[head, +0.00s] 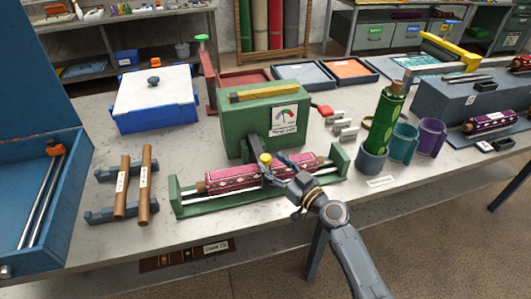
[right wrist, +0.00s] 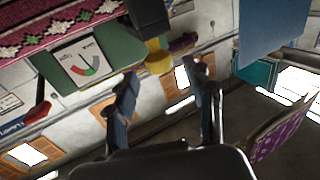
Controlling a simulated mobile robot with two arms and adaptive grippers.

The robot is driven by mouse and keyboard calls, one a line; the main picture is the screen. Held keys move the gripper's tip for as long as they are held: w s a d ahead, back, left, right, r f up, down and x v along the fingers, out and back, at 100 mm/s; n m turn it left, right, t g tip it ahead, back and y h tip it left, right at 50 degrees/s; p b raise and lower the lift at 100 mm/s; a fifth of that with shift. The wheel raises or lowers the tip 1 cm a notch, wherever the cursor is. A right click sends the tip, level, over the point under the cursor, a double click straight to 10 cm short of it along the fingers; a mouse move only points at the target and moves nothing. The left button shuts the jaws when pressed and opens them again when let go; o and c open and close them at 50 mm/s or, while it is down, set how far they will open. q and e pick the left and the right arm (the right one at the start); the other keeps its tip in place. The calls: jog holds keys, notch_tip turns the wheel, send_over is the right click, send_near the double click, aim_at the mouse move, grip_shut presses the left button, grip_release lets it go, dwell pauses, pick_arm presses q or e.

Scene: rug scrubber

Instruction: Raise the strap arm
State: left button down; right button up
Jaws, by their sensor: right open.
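The green machine (head: 260,115) with a gauge stands mid-table. A dark strap arm (head: 247,142) comes down its front toward a pink patterned roll (head: 230,182) lying in a green cradle. A yellow knob (head: 265,158) sits by the arm's lower end. In the right wrist view the knob (right wrist: 158,62) shows between and beyond the fingertips, with the roll (right wrist: 60,25) at upper left. My right gripper (head: 273,166) is open and empty close to the knob; I cannot tell whether they touch. My left gripper is out of view.
A blue box with white lid (head: 153,90) stands behind left; brown rods (head: 122,188) rest on supports at left. A green bottle (head: 384,120) in a holder and cups (head: 432,137) stand to the right. A red-ended lever (head: 322,110) sticks out from the machine's right side.

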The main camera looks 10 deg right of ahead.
aim_at(269, 160)
jog(key=shift+p+x, duration=0.3)
jog(key=shift+x, duration=1.65)
grip_shut()
